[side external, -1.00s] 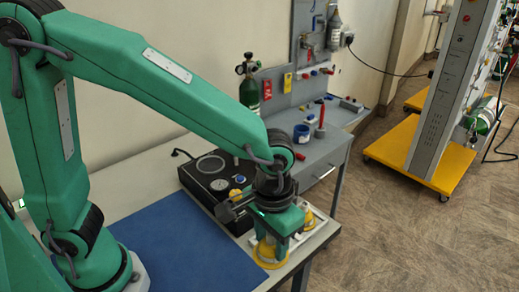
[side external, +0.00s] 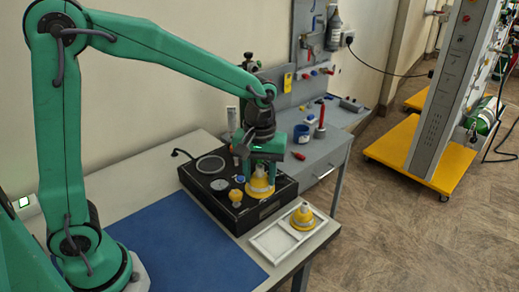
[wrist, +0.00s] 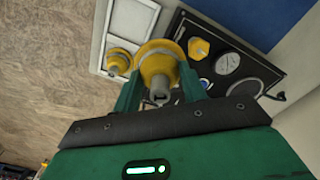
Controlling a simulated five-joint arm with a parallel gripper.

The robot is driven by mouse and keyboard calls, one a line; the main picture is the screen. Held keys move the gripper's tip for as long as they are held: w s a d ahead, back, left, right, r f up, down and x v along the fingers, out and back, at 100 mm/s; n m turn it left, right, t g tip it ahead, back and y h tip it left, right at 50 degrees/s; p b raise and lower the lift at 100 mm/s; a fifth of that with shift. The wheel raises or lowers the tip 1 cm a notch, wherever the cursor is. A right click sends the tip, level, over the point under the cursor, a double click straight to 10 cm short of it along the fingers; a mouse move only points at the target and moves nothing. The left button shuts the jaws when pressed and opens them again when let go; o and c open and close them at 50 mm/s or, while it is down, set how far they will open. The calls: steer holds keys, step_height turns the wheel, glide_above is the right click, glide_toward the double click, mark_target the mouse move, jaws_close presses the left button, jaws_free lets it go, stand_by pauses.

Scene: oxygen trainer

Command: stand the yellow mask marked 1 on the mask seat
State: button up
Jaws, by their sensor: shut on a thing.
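My gripper (side external: 262,165) is shut on a yellow mask (side external: 260,187) with a wide pale rim, held rim down at the front right of the black box (side external: 222,213). The mask also shows between my fingers in the wrist view (wrist: 157,62). I cannot tell whether its rim touches the box top. I cannot read a number on it. The mask seat is not clearly seen; the held mask may hide it. A second yellow mask (side external: 303,215) sits in the white tray (side external: 266,250), apart from my gripper.
The box top carries a yellow knob (side external: 236,198), a gauge (side external: 219,184), a blue knob (side external: 240,179) and a round disc (side external: 210,164). A blue mat (side external: 185,245) lies clear in front. A grey side table (side external: 325,150) stands behind.

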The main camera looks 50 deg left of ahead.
steer(key=w+a+r+n, duration=0.1)
steer(key=a+n, duration=0.9)
steer(key=a, duration=1.4)
steer(key=shift+r, duration=0.65)
steer(key=shift+w+f, duration=0.1)
steer(key=shift+f, duration=2.35)
steer(key=shift+f, duration=2.15)
steer(key=o, duration=1.1)
steer(key=shift+r, duration=3.9)
